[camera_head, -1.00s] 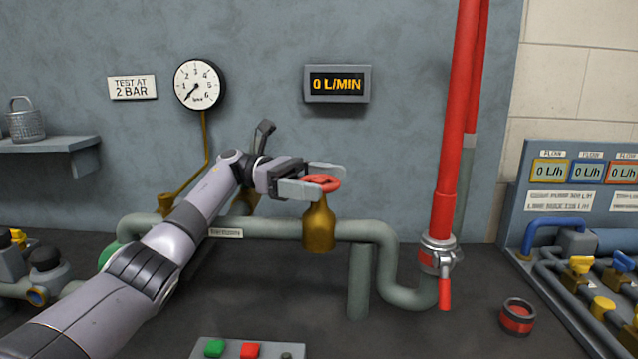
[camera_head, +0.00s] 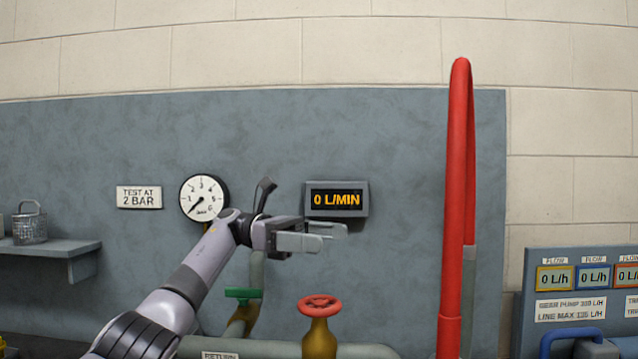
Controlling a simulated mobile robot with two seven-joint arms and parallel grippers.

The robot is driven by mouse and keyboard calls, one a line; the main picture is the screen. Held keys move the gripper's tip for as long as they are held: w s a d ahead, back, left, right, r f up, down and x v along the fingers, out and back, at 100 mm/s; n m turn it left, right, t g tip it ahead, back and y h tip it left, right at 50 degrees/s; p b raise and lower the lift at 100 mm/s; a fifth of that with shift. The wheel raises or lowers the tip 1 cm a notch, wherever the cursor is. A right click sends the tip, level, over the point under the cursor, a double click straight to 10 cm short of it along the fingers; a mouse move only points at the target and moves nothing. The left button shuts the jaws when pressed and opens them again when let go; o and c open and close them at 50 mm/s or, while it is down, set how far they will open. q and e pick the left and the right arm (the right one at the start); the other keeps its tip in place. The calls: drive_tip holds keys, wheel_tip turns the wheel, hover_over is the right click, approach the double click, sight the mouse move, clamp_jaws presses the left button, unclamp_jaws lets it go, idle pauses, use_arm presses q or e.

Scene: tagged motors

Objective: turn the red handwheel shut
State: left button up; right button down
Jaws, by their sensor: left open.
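The red handwheel (camera_head: 320,305) sits on top of a brass valve body (camera_head: 319,341) at the bottom middle of the head view. My left gripper (camera_head: 330,236) is above the handwheel and apart from it, with its jaws pointing right. It is open and empty. The flow display (camera_head: 337,199) behind it reads 0 L/MIN. My right gripper is not in view.
A pressure gauge (camera_head: 204,198) hangs on the wall behind my left arm. A green handle (camera_head: 243,294) stands left of the handwheel. A tall red hose (camera_head: 455,220) rises to the right.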

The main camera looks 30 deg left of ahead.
use_arm(q)
wheel_tip(320, 180, up, 9)
drive_tip(key=p, duration=0.3)
drive_tip(key=shift+f, duration=0.2)
